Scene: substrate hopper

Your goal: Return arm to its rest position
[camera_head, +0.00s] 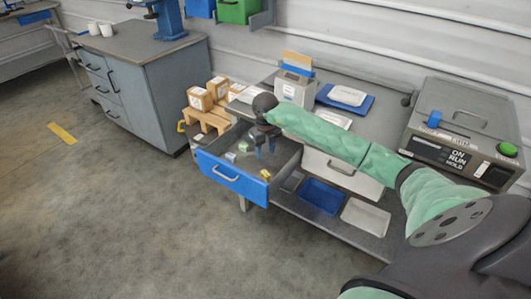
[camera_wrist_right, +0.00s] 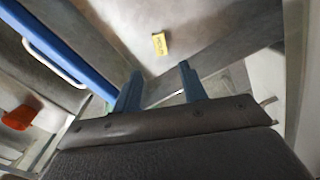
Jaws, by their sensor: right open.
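My right arm, in a green sleeve, reaches from the lower right across the bench in the head view. My right gripper (camera_head: 265,150) is over the pulled-out drawer with the blue front (camera_head: 232,180). In the right wrist view, my right gripper's blue fingers (camera_wrist_right: 160,80) are apart with nothing between them. A small yellow labelled block (camera_wrist_right: 159,44) lies beyond the fingertips, on the drawer floor; it also shows in the head view (camera_head: 265,174). A small pale block (camera_head: 230,157) and a greenish block (camera_head: 243,147) lie in the drawer too. My left gripper is not in view.
A grey machine with a green button (camera_head: 507,150) stands at the right of the bench. A blue tray (camera_head: 321,196) and a grey tray (camera_head: 366,217) sit on the lower shelf. Cardboard boxes (camera_head: 200,99) stand on a small pallet behind the drawer. Floor in front is clear.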

